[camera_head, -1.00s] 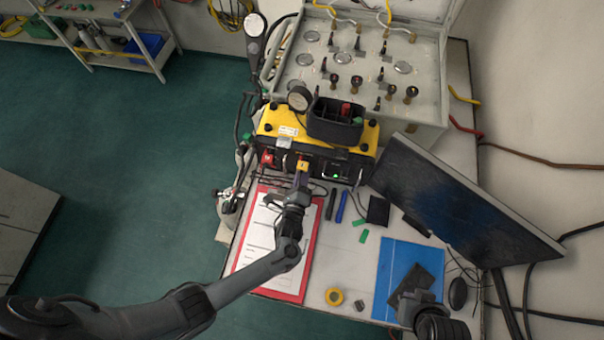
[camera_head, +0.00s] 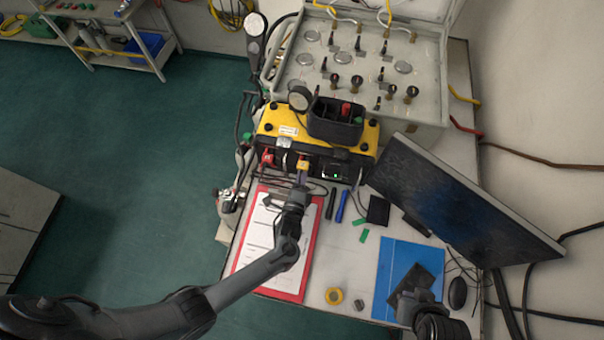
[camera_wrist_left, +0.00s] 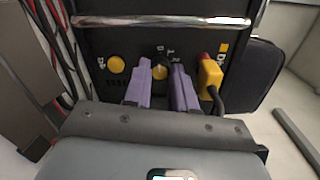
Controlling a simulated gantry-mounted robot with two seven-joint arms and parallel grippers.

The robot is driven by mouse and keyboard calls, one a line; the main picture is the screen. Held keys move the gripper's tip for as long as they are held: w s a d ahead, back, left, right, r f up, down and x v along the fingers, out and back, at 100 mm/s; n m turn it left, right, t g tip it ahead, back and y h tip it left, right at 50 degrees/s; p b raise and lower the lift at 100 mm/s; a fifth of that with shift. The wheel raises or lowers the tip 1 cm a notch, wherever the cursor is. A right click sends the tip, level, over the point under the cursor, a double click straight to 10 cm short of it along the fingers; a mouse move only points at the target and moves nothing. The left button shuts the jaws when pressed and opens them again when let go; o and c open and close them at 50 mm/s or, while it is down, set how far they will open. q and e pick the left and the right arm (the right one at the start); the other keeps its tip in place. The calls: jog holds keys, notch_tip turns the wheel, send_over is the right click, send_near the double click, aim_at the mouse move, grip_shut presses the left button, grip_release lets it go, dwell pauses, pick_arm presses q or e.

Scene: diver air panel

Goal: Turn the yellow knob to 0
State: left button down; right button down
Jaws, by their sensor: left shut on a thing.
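The yellow-topped air panel (camera_head: 285,122) stands on the bench, its dark front facing my left arm. My left gripper (camera_head: 302,174) reaches that front from below. In the left wrist view its purple fingers (camera_wrist_left: 162,84) are shut on a yellow knob (camera_wrist_left: 160,72), one on each side. The fingers hide much of the knob, and I cannot read its setting. Another round yellow knob (camera_wrist_left: 116,63) is left of the fingers, and a yellow plug with a red part (camera_wrist_left: 210,76) is right of them. My right gripper (camera_head: 412,284) is over the blue mat, its jaws unclear.
A red-edged clipboard (camera_head: 310,262) lies under my left forearm. A monitor (camera_head: 465,205) stands to the right. A blue mat (camera_head: 390,262), a yellow tape roll (camera_head: 334,288) and pens (camera_head: 341,207) lie on the bench. A grey gauge case (camera_head: 430,110) is behind the panel.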

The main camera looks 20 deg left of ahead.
pick_arm(q)
jog(key=c, duration=0.9)
grip_release()
jog(key=s, duration=0.3)
jog(key=s+d, duration=0.1)
jog(key=s, duration=0.3)
jog(key=s+d, duration=0.1)
jog(key=s, duration=0.2)
jog(key=shift+s+r, duration=0.2)
jog(key=shift+s, duration=0.1)
